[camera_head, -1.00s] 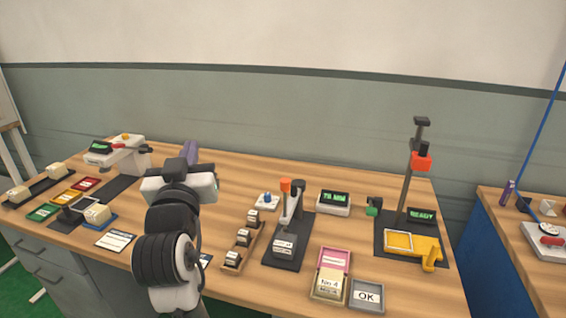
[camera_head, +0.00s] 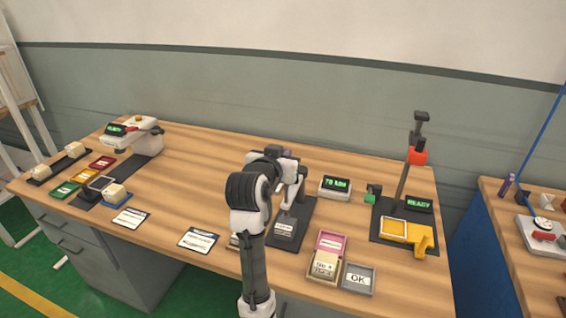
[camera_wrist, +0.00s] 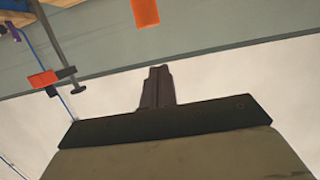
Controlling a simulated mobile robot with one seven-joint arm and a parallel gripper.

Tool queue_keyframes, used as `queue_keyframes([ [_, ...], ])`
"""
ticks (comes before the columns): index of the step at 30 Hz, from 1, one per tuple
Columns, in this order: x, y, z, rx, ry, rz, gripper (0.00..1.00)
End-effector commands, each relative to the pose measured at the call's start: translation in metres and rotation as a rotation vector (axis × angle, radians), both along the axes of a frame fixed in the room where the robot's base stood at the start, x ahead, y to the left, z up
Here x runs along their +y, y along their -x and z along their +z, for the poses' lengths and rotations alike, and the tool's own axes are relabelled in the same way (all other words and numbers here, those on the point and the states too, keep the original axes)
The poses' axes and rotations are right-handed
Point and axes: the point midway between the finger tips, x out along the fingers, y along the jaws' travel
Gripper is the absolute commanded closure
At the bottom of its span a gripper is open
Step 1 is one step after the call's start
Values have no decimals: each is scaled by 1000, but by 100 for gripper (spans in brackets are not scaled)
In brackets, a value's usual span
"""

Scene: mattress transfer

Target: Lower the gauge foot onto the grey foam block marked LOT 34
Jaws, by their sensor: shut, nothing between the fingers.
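A grey block (camera_head: 285,228) with a white label lies on the dark base (camera_head: 283,244) of the gauge stand, right of centre; its print is too small to read. The gauge's pale upright arm (camera_head: 299,190) rises behind the block, its top largely hidden by my arm. I cannot tell whether the foot touches the block. My gripper (camera_head: 274,152) is at the gauge's upper left in the head view. In the wrist view my gripper (camera_wrist: 156,87) is shut and empty, and an orange piece (camera_wrist: 145,12), likely the gauge's lever, hangs apart from the fingertips.
A green-lit display (camera_head: 335,187) stands right of the gauge. In front are a pink tray (camera_head: 331,242) and a grey OK tray (camera_head: 358,279). A stand with an orange-red head (camera_head: 417,156) and yellow fixture (camera_head: 424,240) is at right.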

Motion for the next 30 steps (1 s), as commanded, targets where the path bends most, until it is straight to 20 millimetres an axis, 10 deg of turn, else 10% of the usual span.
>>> queue_keyframes([
  [30, 2, 3, -63, 2, 2, 2, 100],
])
